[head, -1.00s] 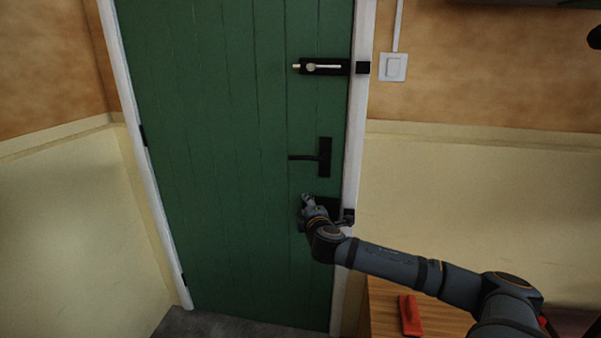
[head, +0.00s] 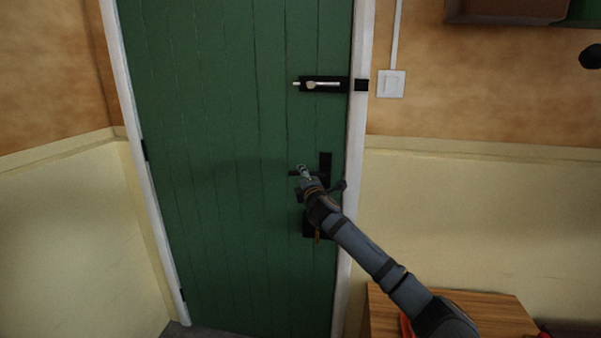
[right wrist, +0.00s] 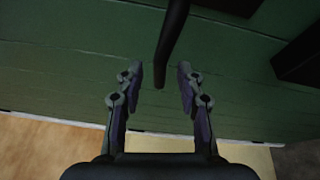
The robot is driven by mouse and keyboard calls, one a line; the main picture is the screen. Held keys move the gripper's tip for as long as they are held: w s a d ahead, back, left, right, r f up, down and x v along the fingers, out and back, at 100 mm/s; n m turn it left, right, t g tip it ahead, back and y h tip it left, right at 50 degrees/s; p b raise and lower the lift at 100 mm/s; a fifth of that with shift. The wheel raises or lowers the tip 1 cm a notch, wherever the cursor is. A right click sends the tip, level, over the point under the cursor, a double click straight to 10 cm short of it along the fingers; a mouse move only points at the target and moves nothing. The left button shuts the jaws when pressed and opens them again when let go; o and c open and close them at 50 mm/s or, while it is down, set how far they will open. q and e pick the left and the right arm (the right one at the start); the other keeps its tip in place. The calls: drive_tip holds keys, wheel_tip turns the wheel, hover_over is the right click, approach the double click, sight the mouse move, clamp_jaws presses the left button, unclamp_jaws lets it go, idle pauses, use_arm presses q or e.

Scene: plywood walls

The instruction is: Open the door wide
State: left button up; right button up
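The green plank door (head: 220,150) stands shut in its white frame (head: 357,130). Its black lever handle (head: 325,161) is on the right side of the door, partly hidden by my right gripper (head: 303,173). In the right wrist view the gripper (right wrist: 158,80) is open, and the bar of the handle (right wrist: 172,45) reaches between its fingertips with gaps on both sides. A bolt (head: 323,85) is mounted above the handle, its rod clear of the black keeper (head: 361,85) on the frame. A dark lock (head: 312,224) below is partly covered by my arm. My left gripper is out of view.
A wooden cabinet (head: 490,316) stands at the lower right beside the door, with a red object (head: 405,326) partly hidden by my arm. A light switch (head: 391,84) is on the right wall. A shelf (head: 510,10) hangs at the top right.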

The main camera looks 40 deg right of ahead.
drive_tip(key=shift+x, duration=1.6)
drive_tip(key=shift+a, duration=0.1)
clamp_jaws()
